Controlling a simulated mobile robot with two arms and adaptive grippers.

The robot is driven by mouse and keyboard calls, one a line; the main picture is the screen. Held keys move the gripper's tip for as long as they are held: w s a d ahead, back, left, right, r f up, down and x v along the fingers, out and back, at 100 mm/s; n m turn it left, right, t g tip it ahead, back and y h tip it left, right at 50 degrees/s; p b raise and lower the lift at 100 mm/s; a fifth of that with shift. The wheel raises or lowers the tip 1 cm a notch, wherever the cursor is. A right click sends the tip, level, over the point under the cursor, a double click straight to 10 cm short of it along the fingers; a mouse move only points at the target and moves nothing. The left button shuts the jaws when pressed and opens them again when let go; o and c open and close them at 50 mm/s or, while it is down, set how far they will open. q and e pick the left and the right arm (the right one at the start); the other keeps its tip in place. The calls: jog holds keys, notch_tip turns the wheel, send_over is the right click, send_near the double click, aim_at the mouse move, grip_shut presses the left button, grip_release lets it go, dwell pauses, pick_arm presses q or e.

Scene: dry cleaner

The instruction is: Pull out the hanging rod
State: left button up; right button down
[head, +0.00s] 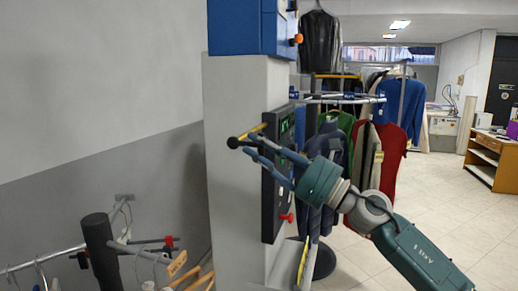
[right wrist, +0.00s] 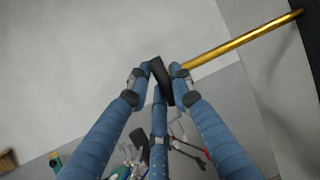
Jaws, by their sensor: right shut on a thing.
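The hanging rod (head: 258,129) is a short yellow-gold bar that sticks out from the dark panel on the grey column, with a round black knob (head: 233,142) at its free end. The right wrist view shows the gold rod (right wrist: 240,40) running up to the right, and its black end knob (right wrist: 161,84) between the fingers. My right gripper (head: 246,145) reaches in from the right and is shut on the black knob. In the right wrist view, my gripper's blue fingers (right wrist: 160,75) close around it. My left gripper is not in view.
The grey column (head: 233,190) carries a blue box (head: 240,28) on top and a dark control panel (head: 275,215) with a red knob (head: 287,217). Garments hang on racks behind, such as a blue shirt (head: 400,105). A metal rail (head: 40,260) stands at lower left. Tiled floor is free at right.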

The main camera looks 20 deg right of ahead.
jog(key=c, duration=1.6)
grip_release()
jog(key=shift+d+r, duration=0.25)
jog(key=shift+r, duration=0.25)
jog(key=shift+s+a+f, duration=0.1)
jog(key=shift+a+f, duration=0.05)
jog(key=shift+f, duration=0.2)
jog(key=shift+v, duration=5.95)
